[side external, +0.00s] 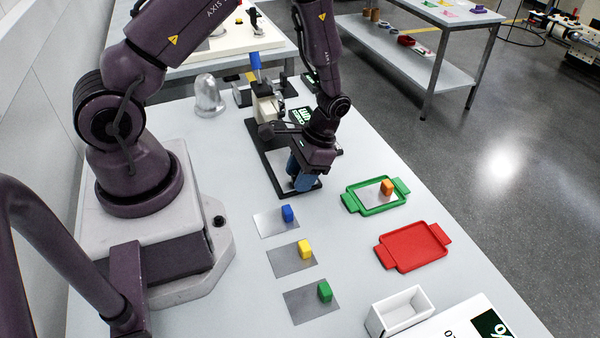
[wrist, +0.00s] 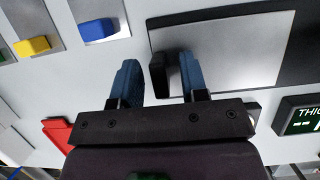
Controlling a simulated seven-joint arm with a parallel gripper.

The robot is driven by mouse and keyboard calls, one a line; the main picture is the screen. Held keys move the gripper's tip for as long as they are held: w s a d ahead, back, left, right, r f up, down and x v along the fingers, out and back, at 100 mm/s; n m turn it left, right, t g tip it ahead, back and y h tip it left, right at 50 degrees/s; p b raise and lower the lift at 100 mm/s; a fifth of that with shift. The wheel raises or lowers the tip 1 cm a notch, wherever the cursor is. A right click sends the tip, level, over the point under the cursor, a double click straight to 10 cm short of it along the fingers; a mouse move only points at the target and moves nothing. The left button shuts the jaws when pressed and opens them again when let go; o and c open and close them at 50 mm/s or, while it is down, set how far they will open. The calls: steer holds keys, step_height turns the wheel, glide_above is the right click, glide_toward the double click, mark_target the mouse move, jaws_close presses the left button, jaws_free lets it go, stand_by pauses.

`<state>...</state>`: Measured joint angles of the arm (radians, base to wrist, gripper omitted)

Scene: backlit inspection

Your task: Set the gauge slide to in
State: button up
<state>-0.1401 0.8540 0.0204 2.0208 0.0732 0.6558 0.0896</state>
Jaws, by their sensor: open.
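The gauge (side external: 256,148) has a long black base on the table, with its upright part and a blue-topped lever at the far end. In the wrist view its slide shows as a bright metal plate (wrist: 235,58) with a black upright handle (wrist: 158,74) at its left end. My gripper (side external: 303,180) is low over the near end of the base. In the wrist view my gripper (wrist: 160,75) is open, its blue fingers on either side of the handle, with a gap to the left finger. Whether the right finger touches the handle I cannot tell. My gripper hides the handle in the side view.
Blue (side external: 288,213), yellow (side external: 305,249) and green (side external: 324,291) blocks sit on metal plates nearby. A green tray (side external: 352,204) holds a plate with an orange block (side external: 387,187). A red tray (side external: 412,247) and a white box (side external: 400,311) stand nearer. A display (wrist: 302,118) stands beside the gauge.

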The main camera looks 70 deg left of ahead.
mark_target(277, 153)
jaws_close()
steer(key=a, duration=1.1)
steer(key=shift+a, duration=0.35)
jaws_free()
steer(key=shift+d, duration=0.1)
steer(key=v, duration=1.3)
